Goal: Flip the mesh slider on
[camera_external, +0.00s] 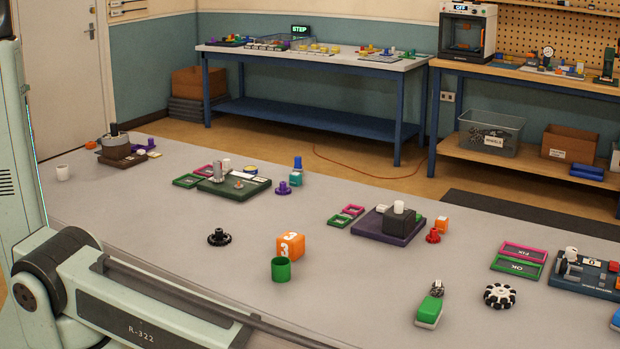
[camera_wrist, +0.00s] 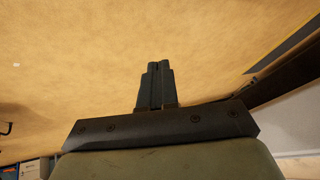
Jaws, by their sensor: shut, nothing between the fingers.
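I cannot make out which part is the mesh slider; any slider is too small to read here. Several small stations stand on the grey table (camera_external: 180,240) in the external view. They include a dark green board (camera_external: 235,190) with a silver cylinder, a purple base (camera_external: 373,231) with a black block and white knob, a blue board (camera_external: 588,287) at the right edge, and a brown base (camera_external: 120,159) at the far left. My gripper (camera_wrist: 157,66) shows in the wrist view, shut and empty, with plain tan floor behind it. The gripper is outside the external view.
Loose on the table are an orange numbered cube (camera_external: 290,246), a green cup (camera_external: 281,269), a black flanged part (camera_external: 219,238), a black-and-white wheel (camera_external: 500,296) and a green-and-white block (camera_external: 430,308). The table's centre has free room. A blue-legged bench (camera_external: 320,119) stands behind.

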